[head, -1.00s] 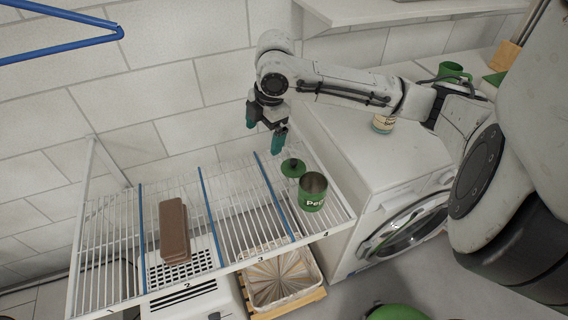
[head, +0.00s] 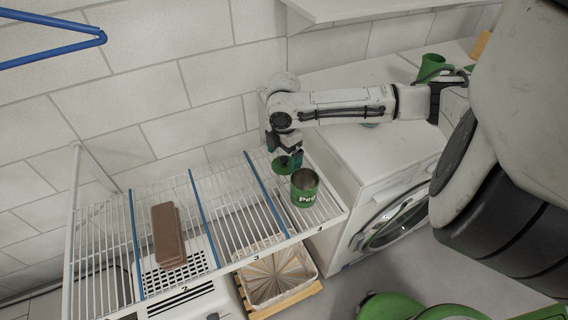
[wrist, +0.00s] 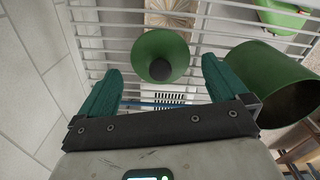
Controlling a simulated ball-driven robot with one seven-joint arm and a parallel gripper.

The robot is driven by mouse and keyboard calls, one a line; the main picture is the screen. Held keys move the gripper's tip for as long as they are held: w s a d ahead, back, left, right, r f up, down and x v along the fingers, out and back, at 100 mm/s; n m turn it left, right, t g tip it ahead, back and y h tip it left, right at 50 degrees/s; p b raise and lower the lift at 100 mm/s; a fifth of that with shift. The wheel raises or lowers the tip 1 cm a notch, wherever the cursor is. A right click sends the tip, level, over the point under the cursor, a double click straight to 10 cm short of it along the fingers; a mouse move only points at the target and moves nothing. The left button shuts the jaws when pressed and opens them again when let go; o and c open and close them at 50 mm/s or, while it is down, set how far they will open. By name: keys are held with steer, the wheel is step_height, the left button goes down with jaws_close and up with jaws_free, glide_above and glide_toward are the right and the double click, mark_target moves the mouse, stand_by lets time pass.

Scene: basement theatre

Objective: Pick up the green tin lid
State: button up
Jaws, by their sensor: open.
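The green tin lid (wrist: 160,52) is a round disc with a dark knob, lying on the white wire rack. In the wrist view it lies ahead of and between my two teal fingers. In the head view the lid (head: 281,166) is partly hidden by my gripper (head: 284,155), which is low over it at the rack's section 4. My gripper (wrist: 160,90) is open and empty. The open green tin (head: 304,188) stands upright beside the lid, nearer the rack's front edge. In the wrist view the tin (wrist: 262,85) is just right of my right finger.
The wire rack (head: 232,222) has blue dividers and numbered sections. A brown block (head: 168,235) lies on section 2. A white washing machine (head: 372,150) stands right of the rack. The wall is close behind. Section 3 is clear.

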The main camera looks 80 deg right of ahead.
steer(key=shift+f, duration=0.95)
steer(key=shift+s+a, duration=0.1)
steer(key=c, duration=1.2)
